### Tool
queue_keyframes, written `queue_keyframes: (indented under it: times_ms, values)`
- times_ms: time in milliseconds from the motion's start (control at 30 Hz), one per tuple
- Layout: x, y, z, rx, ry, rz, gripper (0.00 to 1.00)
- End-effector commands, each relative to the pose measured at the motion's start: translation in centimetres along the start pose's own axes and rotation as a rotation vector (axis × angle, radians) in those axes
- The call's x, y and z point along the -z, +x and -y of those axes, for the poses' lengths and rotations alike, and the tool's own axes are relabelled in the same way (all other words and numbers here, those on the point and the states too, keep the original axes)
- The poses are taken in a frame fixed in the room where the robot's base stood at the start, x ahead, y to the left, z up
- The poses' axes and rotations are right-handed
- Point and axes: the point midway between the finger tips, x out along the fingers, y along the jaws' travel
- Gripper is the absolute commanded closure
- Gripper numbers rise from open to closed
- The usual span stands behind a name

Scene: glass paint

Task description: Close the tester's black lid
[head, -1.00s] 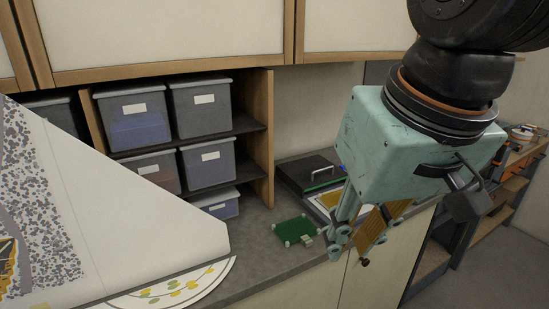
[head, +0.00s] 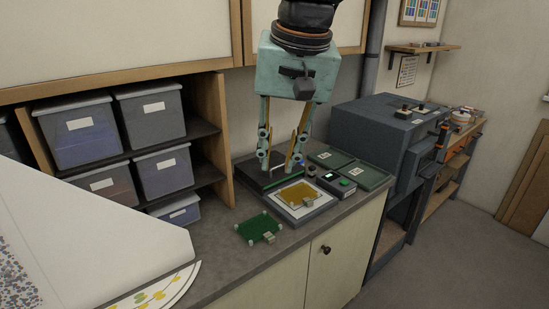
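The tester's black lid (head: 250,174) is open at the back of the counter, behind the tester's base. A green strip runs along its front edge. The grey tester base (head: 305,212) lies in front with a yellow board (head: 298,193) on it, uncovered. My gripper (head: 279,165) points down in front of the lid as seen in the head view, its two fingers spread apart with nothing visible between them. The fingers hide part of the lid, and the lid's handle cannot be made out. I cannot tell whether the fingertips touch the lid.
A green board (head: 258,228) lies on the counter left of the tester. A small control box (head: 336,185) and two green trays (head: 363,175) are to its right. A shelf with grey bins (head: 150,112) stands at left, a large blue-grey machine (head: 385,125) at right.

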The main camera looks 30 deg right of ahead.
Motion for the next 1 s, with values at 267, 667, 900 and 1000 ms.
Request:
queue_keyframes:
  times_ms: [267, 667, 900, 1000]
  values:
    - [5.3, 0.9, 0.6, -0.006, 0.108, 0.015, 0.80]
    - [12.6, 3.2, 0.9, -0.013, 0.265, 0.032, 0.80]
    - [16.8, 5.0, 0.8, -0.018, 0.358, 0.041, 0.80]
    - [18.6, 5.8, 0.6, -0.020, 0.397, 0.045, 0.80]
